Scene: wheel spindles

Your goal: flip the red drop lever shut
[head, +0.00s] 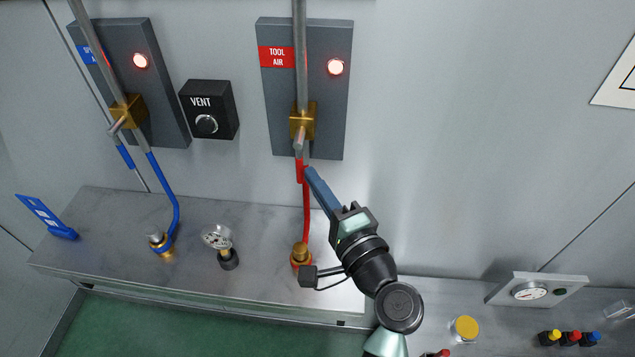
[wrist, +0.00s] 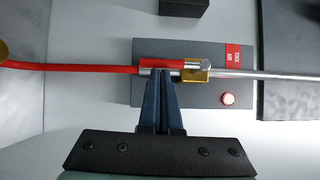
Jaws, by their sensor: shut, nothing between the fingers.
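The red drop lever (head: 299,171) hangs down from the brass valve (head: 303,118) on the TOOL AIR panel, along the pipe. In the wrist view the lever (wrist: 165,64) lies sideways, in line with the pipe, with the brass valve (wrist: 196,72) at its right end. My gripper (head: 309,171) is shut and empty, its blue fingertips just right of the lever's lower part. In the wrist view the fingertips (wrist: 160,78) are right beside the lever; I cannot tell whether they touch it. A red lamp (head: 335,67) glows on the panel.
A red hose (head: 306,215) runs down from the pipe to a fitting (head: 301,256) on the bench. Left are a VENT box (head: 208,110), a second panel with a blue lever (head: 125,157), and a gauge (head: 218,238).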

